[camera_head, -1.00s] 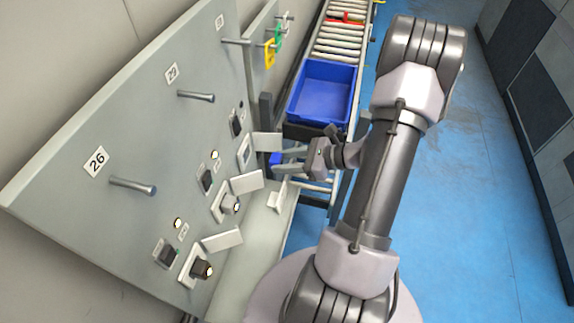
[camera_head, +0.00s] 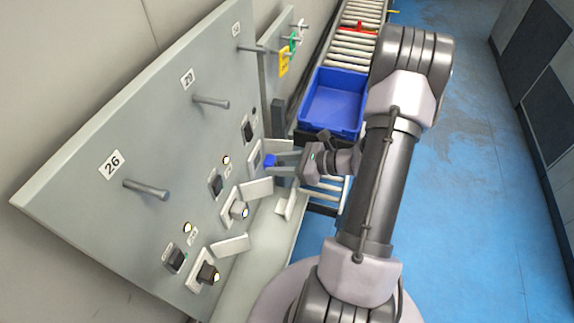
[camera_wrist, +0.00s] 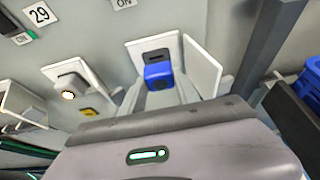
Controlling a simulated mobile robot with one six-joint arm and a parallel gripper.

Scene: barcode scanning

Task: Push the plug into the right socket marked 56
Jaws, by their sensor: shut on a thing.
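The blue plug (camera_head: 271,161) is between the fingertips of my gripper (camera_head: 277,163), which is shut on it. In the wrist view the blue plug (camera_wrist: 160,77) is just in front of the socket's white plate (camera_wrist: 139,49). The socket's dark slot shows just above the plug, so the plug does not look seated. In the head view this socket (camera_head: 254,158) is the farthest one along the panel, in line with the farthest label (camera_head: 236,30), too small to read surely. Its white cover flap (camera_wrist: 203,67) stands open on the right.
A blue crate (camera_head: 333,101) sits on the roller conveyor behind. Blue floor is clear on the right.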

